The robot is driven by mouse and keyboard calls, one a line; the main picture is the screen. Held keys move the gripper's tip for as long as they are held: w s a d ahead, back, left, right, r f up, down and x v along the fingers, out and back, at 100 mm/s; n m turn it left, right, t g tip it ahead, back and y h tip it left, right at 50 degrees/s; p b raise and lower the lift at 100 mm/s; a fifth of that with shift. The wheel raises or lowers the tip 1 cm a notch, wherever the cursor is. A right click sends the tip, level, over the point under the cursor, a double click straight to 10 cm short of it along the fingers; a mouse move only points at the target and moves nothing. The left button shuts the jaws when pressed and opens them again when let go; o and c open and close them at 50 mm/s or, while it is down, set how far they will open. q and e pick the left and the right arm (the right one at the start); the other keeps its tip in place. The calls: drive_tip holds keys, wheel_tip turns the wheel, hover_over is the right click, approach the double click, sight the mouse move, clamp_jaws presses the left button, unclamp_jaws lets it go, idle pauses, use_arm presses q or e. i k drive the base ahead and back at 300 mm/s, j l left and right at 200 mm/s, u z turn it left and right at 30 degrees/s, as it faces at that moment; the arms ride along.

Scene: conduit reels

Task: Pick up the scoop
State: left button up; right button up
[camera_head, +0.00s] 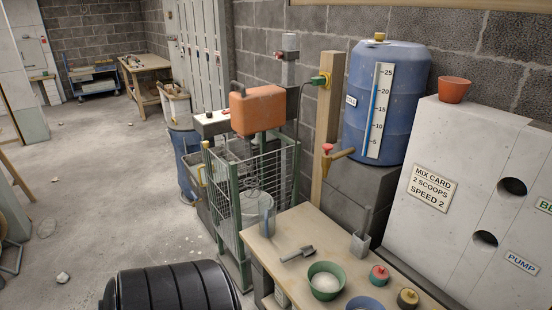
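A small dark grey scoop (298,254) lies on the light wooden bench top (280,233), left of a green bowl (324,287) of white powder. Its handle points toward the lower left and its wider end toward the upper right. It lies flat and apart from the bowl. Neither of my grippers is in view, and nothing covers the scoop.
On the bench stand a grey holder (360,243), a grey upright vessel (266,217), a red-topped pot (379,276), a yellow-topped pot (407,298) and a blue bowl (365,304). A caged mixer (225,190) stands behind left; a white cabinet (450,140) stands right.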

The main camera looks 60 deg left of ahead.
sight(305, 251)
drive_tip(key=u, duration=1.75)
drive_tip(key=z, duration=3.05)
drive_tip(key=u, duration=3)
drive_tip(key=z, duration=0.35)
